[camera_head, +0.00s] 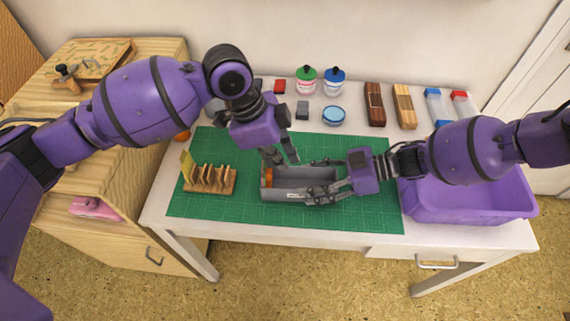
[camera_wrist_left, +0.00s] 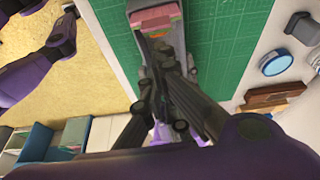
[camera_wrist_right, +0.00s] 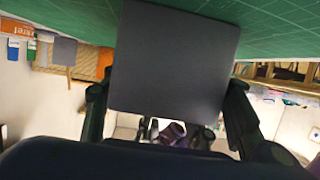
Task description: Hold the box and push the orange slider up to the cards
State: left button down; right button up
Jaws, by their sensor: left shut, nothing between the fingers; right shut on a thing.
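The grey open box (camera_head: 290,194) sits on the green mat, long side across the head view. The orange slider (camera_head: 268,175) shows inside its left end. In the left wrist view a pinkish-red block (camera_wrist_left: 156,20) shows at that end; I cannot tell whether it is slider or cards. My left gripper (camera_head: 285,160) is shut and empty, pointing down over the box's left half; it also shows in the left wrist view (camera_wrist_left: 165,55). My right gripper (camera_head: 318,193) is shut on the box at its right part. The grey box end (camera_wrist_right: 172,58) fills the middle of the right wrist view.
A wooden slotted rack (camera_head: 208,180) with a yellow card stands left of the box on the green mat (camera_head: 225,205). A purple bin (camera_head: 465,208) is at the right. Jars (camera_head: 306,80), a blue round tin (camera_head: 334,115) and wooden blocks (camera_head: 375,105) line the back.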

jog(key=o, duration=1.3)
pick_arm(q)
jog(key=v, duration=0.6)
jog(key=shift+r, duration=0.3)
jog(key=shift+a, duration=0.1)
pick_arm(e)
jog(key=v, duration=0.7)
jog(key=shift+d+r, duration=0.15)
jog(key=shift+d, duration=0.05)
